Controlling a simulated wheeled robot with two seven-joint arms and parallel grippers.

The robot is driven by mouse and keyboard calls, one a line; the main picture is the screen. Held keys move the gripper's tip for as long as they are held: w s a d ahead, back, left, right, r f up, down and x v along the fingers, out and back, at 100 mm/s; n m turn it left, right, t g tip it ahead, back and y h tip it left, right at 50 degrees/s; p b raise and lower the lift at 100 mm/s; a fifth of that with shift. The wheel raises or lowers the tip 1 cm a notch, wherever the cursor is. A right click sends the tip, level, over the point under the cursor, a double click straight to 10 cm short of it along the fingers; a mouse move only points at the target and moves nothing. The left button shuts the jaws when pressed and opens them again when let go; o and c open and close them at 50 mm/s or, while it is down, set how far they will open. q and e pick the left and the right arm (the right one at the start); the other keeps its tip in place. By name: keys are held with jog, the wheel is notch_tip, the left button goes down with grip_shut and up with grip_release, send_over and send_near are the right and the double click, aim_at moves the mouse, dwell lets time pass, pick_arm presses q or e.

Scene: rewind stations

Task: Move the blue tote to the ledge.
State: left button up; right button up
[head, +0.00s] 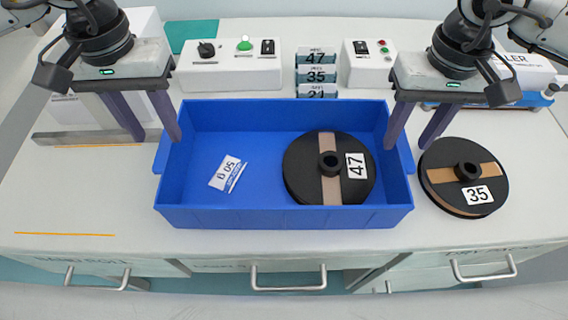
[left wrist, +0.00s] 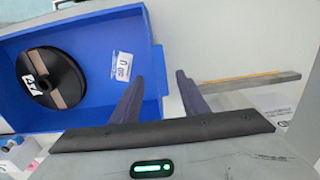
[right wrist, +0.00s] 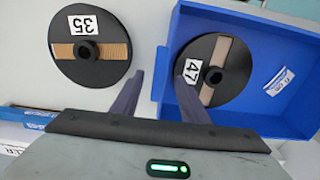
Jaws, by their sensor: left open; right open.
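The blue tote (head: 262,216) sits on the light bench top. It holds a black reel labelled 47 (head: 300,170) and a small white label card (head: 226,174). My left gripper (head: 159,138) is open at the tote's left end wall, with one finger on each side of it; the wall also shows in the left wrist view (left wrist: 153,60). My right gripper (head: 409,144) is open at the right end wall, likewise with a finger on each side; this wall shows in the right wrist view (right wrist: 160,75). I cannot tell which surface is the ledge.
A black reel labelled 35 (head: 440,183) lies just right of the tote. Behind stand two control boxes (head: 232,76) (head: 369,73) and numbered label cards (head: 316,76). A grey metal bar (head: 70,138) lies to the left. The front left bench is clear, with an orange line (head: 64,234).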

aim_at(165, 146)
pick_arm(q)
jog(key=shift+f, duration=1.9)
pick_arm(e)
jog(key=shift+f, duration=1.9)
pick_arm(q)
jog(key=shift+c, duration=0.5)
pick_arm(e)
jog(key=shift+c, duration=0.5)
pick_arm(q)
grip_shut()
pick_arm(e)
grip_shut()
pick_arm(q)
jog(key=shift+r, duration=0.1)
pick_arm(e)
jog(key=shift+w+r, duration=0.1)
